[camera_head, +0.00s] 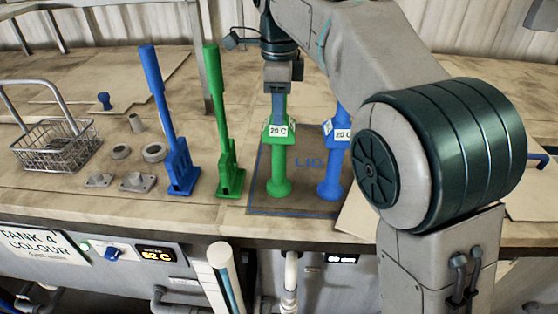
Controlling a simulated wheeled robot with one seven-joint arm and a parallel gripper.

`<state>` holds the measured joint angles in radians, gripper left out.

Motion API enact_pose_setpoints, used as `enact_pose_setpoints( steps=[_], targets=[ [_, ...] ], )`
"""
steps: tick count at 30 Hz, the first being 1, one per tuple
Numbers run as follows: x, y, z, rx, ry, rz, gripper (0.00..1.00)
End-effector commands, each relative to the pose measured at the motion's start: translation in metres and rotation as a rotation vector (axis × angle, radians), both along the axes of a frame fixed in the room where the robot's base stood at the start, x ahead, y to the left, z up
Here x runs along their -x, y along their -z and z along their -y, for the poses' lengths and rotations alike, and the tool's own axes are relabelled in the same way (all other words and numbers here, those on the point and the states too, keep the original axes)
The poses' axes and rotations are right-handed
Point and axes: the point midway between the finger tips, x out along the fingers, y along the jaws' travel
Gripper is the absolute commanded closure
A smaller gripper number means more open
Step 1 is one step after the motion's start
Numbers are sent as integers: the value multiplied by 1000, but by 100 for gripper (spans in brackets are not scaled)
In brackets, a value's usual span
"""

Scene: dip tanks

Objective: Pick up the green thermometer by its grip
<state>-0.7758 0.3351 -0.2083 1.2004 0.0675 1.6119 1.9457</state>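The green thermometer (279,160) stands upright on the bench, with a round base and a "20 C" label on its wider head. My gripper (279,105) points down over it from above. A grey finger covers most of its upper grip, and a thin green strip shows beside the finger. I cannot tell whether the fingers touch or clasp the grip, and the far finger is hidden. A similar blue thermometer (331,165), also labelled "20 C", stands close to the right, partly hidden by my arm.
A green paddle-like tool (222,120) and a blue one (163,110) stand in bases to the left. A wire basket (56,148) and small grey fittings (137,182) lie farther left. A blue outline marked "LID" (309,163) surrounds the thermometers. A tank display (157,255) is below the bench edge.

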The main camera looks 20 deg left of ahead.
Motion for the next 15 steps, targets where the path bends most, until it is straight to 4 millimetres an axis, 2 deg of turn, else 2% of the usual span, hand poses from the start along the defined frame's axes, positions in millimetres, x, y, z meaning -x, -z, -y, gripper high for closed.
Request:
enact_pose_setpoints(
  steps=[1,2,3,15],
  targets=[
    [0,0,0,0,0,-1,91],
    [0,0,0,0,0,-1,99],
    [0,0,0,0,0,-1,100],
    [0,2,0,3,0,-5,100]
  ],
)
